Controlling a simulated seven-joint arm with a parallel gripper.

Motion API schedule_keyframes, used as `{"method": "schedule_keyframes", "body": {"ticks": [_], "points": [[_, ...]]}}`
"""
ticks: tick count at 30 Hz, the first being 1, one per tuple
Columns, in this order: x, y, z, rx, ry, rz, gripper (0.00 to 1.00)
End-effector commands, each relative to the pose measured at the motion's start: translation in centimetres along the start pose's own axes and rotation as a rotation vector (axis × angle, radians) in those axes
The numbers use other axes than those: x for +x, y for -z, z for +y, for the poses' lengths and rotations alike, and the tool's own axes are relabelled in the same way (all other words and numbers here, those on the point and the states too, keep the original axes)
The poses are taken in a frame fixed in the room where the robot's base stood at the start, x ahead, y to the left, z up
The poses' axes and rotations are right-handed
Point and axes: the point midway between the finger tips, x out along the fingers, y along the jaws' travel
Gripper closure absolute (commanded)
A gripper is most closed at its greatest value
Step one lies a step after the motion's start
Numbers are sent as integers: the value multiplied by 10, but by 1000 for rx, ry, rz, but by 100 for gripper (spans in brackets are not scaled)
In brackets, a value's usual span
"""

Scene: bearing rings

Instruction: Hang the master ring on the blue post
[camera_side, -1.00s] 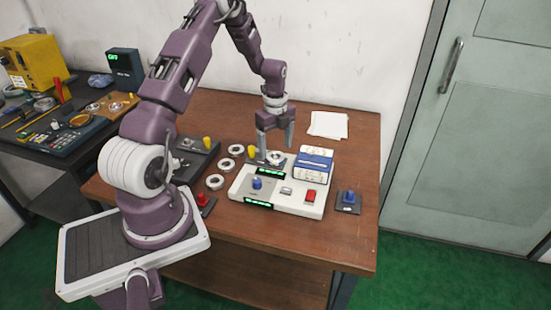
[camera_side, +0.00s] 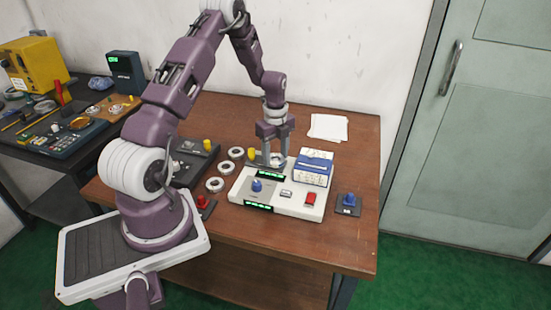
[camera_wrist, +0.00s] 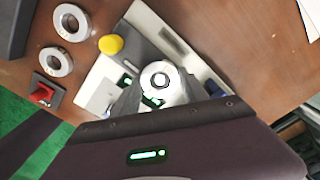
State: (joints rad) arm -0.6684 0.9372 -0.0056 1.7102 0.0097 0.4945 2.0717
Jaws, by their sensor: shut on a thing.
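The master ring, a bright metal ring (camera_wrist: 160,80), sits at the back of the white instrument (camera_side: 235,193). My gripper (camera_side: 273,164) points straight down there. In the wrist view its fingertips (camera_wrist: 158,88) are shut on the ring, one on each side. The fingers hide much of the ring in the side view. The blue post (camera_side: 349,198) stands on a small dark base to the right of the instrument, apart from my gripper. A blue knob (camera_side: 256,185) is on the instrument's front left.
Loose rings (camera_side: 236,153) (camera_side: 214,184) lie left of the instrument. A yellow post (camera_side: 252,152) and a red post (camera_side: 203,202) stand nearby. A blue-and-white box (camera_side: 314,167) is close to the right of my gripper. Paper (camera_side: 328,127) lies behind; the right front table is clear.

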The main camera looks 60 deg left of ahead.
Motion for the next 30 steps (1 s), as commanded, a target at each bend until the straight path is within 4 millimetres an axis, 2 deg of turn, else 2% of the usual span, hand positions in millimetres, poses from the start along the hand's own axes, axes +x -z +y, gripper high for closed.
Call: {"method": "schedule_keyframes", "body": {"ticks": [2, 10, 14, 16, 20, 24, 27, 30], "points": [[-11, -1, -1, 0, 4, -1, 100], [-78, -1, -1, -1, 5, -2, 100], [-94, 4, -4, 13, 3, -1, 100], [-94, 16, -13, 46, 2, -1, 100], [-84, 58, -40, 151, 0, 1, 100], [-69, 122, -69, 296, 0, 1, 100], [-57, 168, -82, 393, 0, 0, 100], [-49, 205, -89, 465, 1, -1, 100]]}}
